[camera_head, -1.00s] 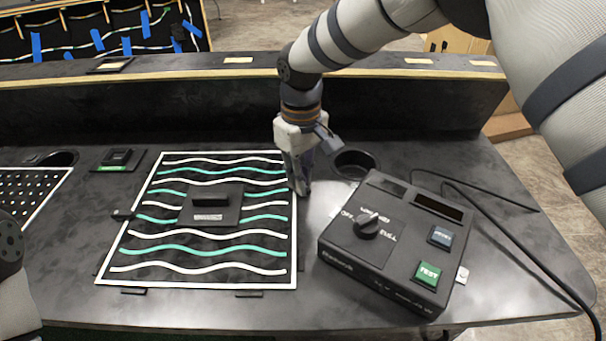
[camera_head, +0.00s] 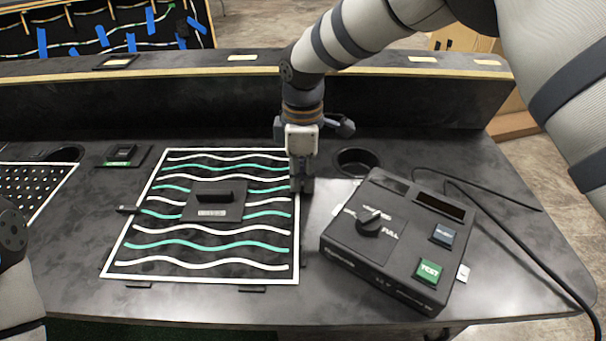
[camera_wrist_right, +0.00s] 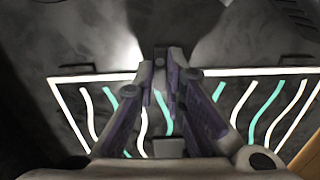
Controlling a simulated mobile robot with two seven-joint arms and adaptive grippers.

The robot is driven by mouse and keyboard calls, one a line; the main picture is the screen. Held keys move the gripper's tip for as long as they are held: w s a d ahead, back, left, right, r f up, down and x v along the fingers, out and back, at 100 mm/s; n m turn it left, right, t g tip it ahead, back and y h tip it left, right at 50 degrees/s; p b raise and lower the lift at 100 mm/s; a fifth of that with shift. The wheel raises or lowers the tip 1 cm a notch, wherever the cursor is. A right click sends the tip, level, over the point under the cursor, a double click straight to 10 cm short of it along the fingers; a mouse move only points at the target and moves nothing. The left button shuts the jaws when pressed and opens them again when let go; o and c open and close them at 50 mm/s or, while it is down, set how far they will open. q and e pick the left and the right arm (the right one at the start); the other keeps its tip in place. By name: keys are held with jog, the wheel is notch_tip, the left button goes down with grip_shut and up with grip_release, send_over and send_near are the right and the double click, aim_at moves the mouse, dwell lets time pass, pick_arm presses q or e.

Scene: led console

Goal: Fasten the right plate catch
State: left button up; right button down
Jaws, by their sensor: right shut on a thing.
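The black plate with a white border (camera_head: 200,279) and white and green wavy lines lies flat on the dark console. My right gripper (camera_head: 301,187) points down at the middle of the plate's right edge. Its jaws are closed on a small dark piece there, which I take to be the right plate catch (camera_wrist_right: 160,53). The fingers hide most of it in the head view, so its angle cannot be told. The left catch (camera_head: 127,209) sticks out at the plate's left edge. My left gripper is out of view.
A black control box (camera_head: 395,245) with a knob, a green button and a blue button stands close to the right of my gripper. A round recess (camera_head: 356,160) lies behind the box. A black block (camera_head: 213,204) sits on the plate. A raised ledge runs behind.

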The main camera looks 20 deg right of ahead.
aim_at(303, 184)
jog(key=shift+n, duration=0.4)
jog(key=c, duration=1.7)
grip_release()
jog(key=shift+o, duration=0.2)
notch_tip(303, 184, up, 12)
jog(key=shift+s+f, duration=0.1)
